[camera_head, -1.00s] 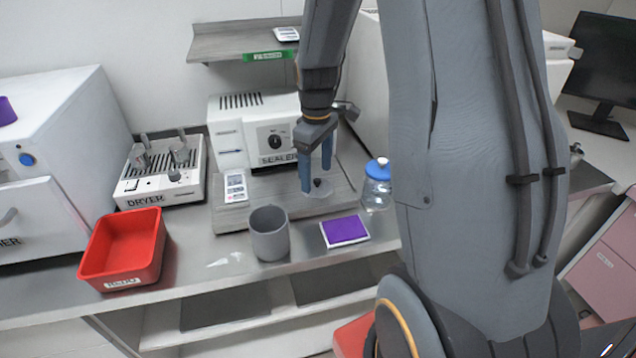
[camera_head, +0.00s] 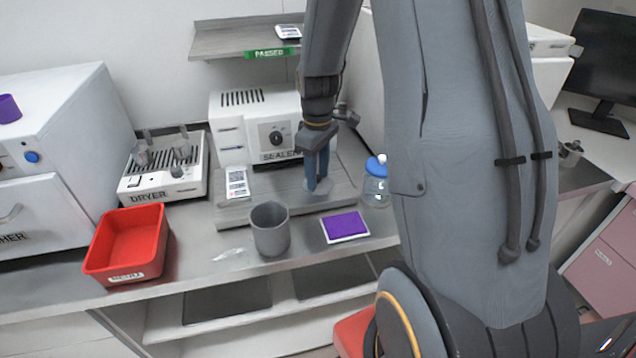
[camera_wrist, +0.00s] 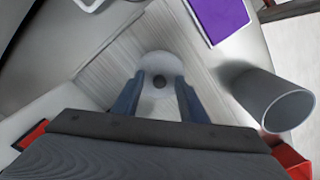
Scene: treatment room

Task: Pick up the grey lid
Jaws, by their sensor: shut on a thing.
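The grey lid (camera_head: 326,191) is a flat round disc with a small dark knob, on the wooden board in front of the sealer. It also shows in the wrist view (camera_wrist: 160,63), with its knob between my fingers. My gripper (camera_head: 317,184) points down over the lid and is shut on its knob. The fingers hide part of the knob in the head view. I cannot see a clear gap between the lid and the board.
A grey cup (camera_head: 270,230) and a purple pad (camera_head: 345,225) stand in front of the board. A blue-capped jar (camera_head: 376,185) is close on the right. A red bin (camera_head: 127,245), a dryer (camera_head: 160,180) and the sealer (camera_head: 235,140) are around.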

